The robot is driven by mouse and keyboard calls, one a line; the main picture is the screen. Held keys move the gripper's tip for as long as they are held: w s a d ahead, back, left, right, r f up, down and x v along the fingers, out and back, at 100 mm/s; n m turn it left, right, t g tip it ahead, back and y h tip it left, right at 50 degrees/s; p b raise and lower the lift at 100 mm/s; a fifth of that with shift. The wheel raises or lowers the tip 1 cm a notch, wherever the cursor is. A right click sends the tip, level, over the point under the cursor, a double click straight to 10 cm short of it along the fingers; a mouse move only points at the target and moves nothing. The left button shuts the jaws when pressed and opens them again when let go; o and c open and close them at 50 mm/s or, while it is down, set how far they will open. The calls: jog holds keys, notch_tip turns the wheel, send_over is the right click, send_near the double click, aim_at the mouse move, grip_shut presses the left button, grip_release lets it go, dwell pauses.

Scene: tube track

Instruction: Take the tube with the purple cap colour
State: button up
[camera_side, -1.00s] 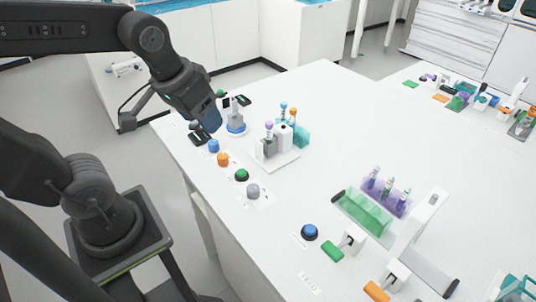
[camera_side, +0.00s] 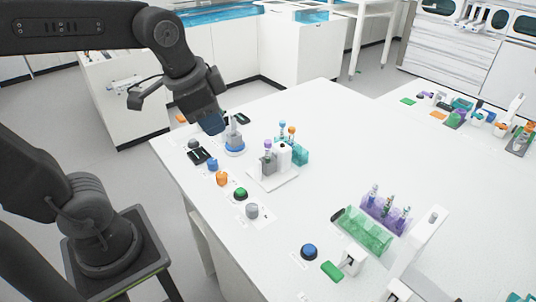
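A tube with a purple cap (camera_side: 267,144) stands upright in a small grey holder on a white stand on the bench. Two other tubes, one with a blue cap (camera_side: 282,125) and one with an orange cap (camera_side: 292,131), stand close behind it in a teal rack (camera_side: 301,151). A purple rack (camera_side: 383,215) further right holds several small tubes, whose cap colours are hard to tell. My gripper (camera_side: 212,124) is in the air at the left, beside a grey and blue device and apart from the purple-capped tube. Its fingers are not clearly visible.
The grey and blue device (camera_side: 234,143) stands near my gripper. A row of buttons, including a green one (camera_side: 240,194), lines the left bench edge. A green transparent trough (camera_side: 364,231) stands before the purple rack. The bench middle is clear.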

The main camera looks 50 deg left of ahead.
jog(key=w+a+m+g, duration=0.2)
jog(key=w+m+g, duration=0.1)
jog(key=w+m, duration=0.5)
jog(key=m+g, duration=0.1)
jog(key=m, duration=0.2)
send_over(268, 141)
jog(key=f, duration=0.9)
jog(key=shift+s+a+f, duration=0.15)
jog(key=shift+a+f, duration=0.05)
jog(key=shift+f, duration=0.1)
jog(key=shift+d+f, duration=0.15)
jog(key=shift+f, duration=2.4)
jog(key=c, duration=0.4)
jog(key=shift+r, duration=0.1)
